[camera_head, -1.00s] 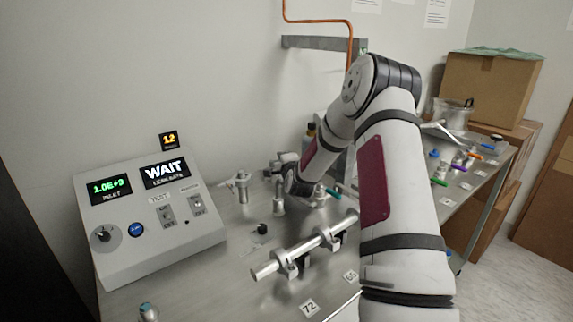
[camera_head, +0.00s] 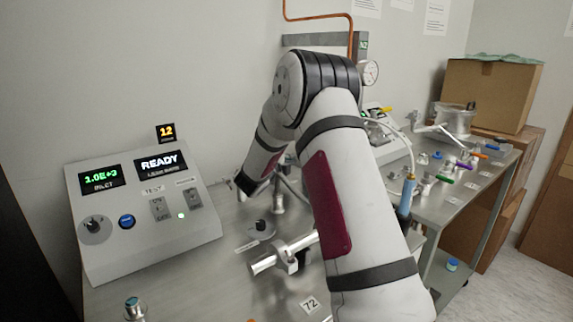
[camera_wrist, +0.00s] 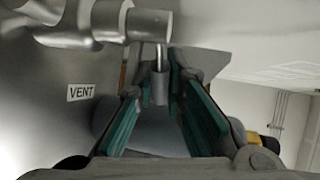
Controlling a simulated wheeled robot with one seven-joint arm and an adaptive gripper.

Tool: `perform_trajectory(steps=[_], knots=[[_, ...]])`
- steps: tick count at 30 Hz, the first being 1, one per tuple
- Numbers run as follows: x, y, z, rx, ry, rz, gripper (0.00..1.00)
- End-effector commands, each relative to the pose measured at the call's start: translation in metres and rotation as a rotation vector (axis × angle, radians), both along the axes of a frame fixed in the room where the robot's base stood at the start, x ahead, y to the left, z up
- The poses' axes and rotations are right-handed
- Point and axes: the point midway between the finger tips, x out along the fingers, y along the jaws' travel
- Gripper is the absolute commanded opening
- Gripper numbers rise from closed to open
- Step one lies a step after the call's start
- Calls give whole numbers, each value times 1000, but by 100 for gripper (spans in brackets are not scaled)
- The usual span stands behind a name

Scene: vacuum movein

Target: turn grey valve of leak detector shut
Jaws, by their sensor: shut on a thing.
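In the wrist view, my gripper (camera_wrist: 160,78) has its two teal-lined fingers on either side of a small grey valve handle (camera_wrist: 160,90) and is shut on it. The handle hangs on a thin stem from a silver valve body (camera_wrist: 149,25) at the top. A VENT label (camera_wrist: 81,92) is on the metal surface to the left. In the head view, my forearm hides most of the valve and my fingers cannot be made out.
A silver pipe in clamps (camera_head: 264,264) lies on the bench in front of my arm. A black knob (camera_head: 261,227) stands behind it. A blue-handled tool (camera_head: 407,197) and a side table (camera_head: 450,203) with coloured parts are at the right. Cardboard boxes (camera_head: 490,95) stand behind.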

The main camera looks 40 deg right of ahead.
Motion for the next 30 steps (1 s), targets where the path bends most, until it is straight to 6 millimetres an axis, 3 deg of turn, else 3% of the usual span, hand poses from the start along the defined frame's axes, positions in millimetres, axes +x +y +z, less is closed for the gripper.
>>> perform_trajectory(steps=[17, 18, 20, 30], knots=[[-2, 1, -2, 3, 2, -33, 0], [-2, 1, -2, 3, 2, -33, 20], [-2, 1, -2, 3, 2, -33, 32], [-2, 1, 1, 1, 0, -32, 32]])
